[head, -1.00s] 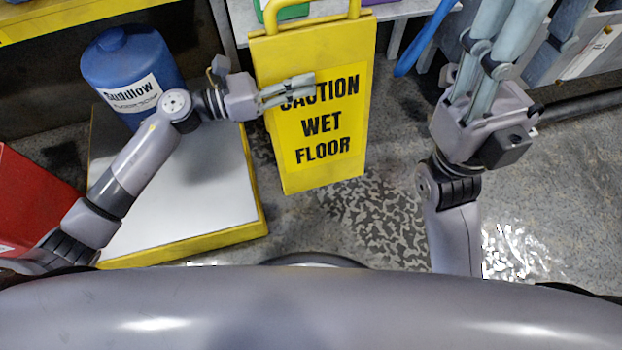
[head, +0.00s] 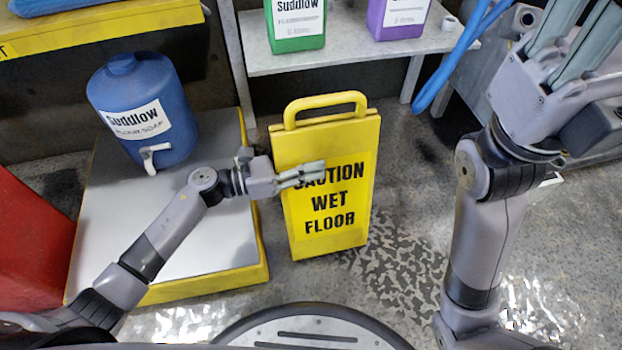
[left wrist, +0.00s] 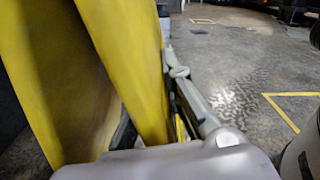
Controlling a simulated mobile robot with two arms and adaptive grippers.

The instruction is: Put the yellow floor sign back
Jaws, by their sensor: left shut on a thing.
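The yellow floor sign (head: 335,218), lettered "CAUTION WET FLOOR", is upright in front of me in the head view, its handle at the top. My left gripper (head: 312,174) is shut on it, with its fingers across the front near the word "CAUTION". In the left wrist view the sign's yellow panels (left wrist: 130,60) fill the left side, spread apart in a wedge, beside my gripper's finger (left wrist: 192,95). I cannot tell whether the sign's bottom touches the floor. My right gripper (head: 572,45) is at the upper right; its fingertips are cut off by the frame edge.
A white platform with yellow edges (head: 215,235) bears a blue soap jug (head: 143,112) at left. A red object (head: 32,240) stands at far left. Behind the sign, a grey shelf (head: 340,55) holds green (head: 294,25) and purple (head: 396,18) bottles. Wet-looking floor (head: 385,270) lies right of the sign.

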